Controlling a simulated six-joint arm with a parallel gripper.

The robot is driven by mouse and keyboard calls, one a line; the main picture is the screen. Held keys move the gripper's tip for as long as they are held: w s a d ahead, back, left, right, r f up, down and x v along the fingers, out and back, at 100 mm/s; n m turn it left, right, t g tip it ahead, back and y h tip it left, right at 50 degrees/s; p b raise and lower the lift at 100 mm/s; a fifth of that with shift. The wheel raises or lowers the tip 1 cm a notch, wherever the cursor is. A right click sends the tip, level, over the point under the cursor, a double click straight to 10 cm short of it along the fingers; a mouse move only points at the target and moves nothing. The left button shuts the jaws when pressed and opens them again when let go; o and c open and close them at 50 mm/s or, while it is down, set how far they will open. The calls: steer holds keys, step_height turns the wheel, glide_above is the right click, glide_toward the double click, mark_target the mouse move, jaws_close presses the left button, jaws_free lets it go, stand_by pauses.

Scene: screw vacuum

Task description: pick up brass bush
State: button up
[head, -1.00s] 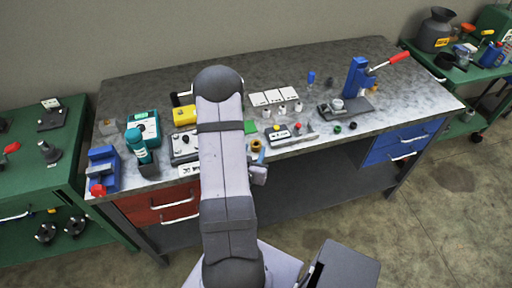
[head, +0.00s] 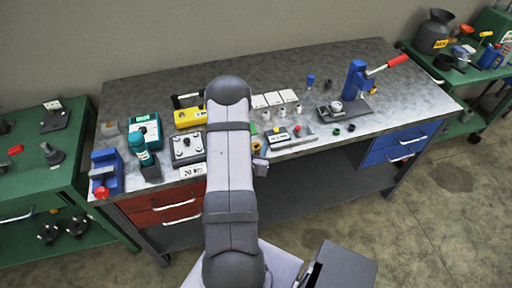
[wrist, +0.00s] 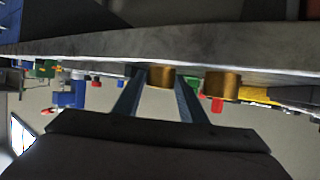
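Two short brass bushes stand on the bench in the wrist view, which shows the scene upside down. One brass bush (wrist: 160,77) lies between the tips of my gripper (wrist: 160,80), with a narrow gap to each finger. My gripper is open. Whether the bush is fully between the fingers or just beyond them I cannot tell. The second brass bush (wrist: 222,86) stands just right of the fingers. In the head view one brass bush (head: 256,146) shows near the bench's front edge. My gripper (head: 261,165) is beside it there, mostly hidden by my arm.
A grey box with knobs (head: 187,149) and a white number card (head: 192,171) are to the left. A blue press with a red lever (head: 357,82) stands at the right. The bench (head: 410,92) has clear room at far right.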

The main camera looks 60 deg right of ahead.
steer(key=c, duration=1)
steer(key=shift+o, duration=0.2)
steer(key=shift+r, duration=0.1)
step_height(320, 180, up, 10)
steer(key=b, duration=0.1)
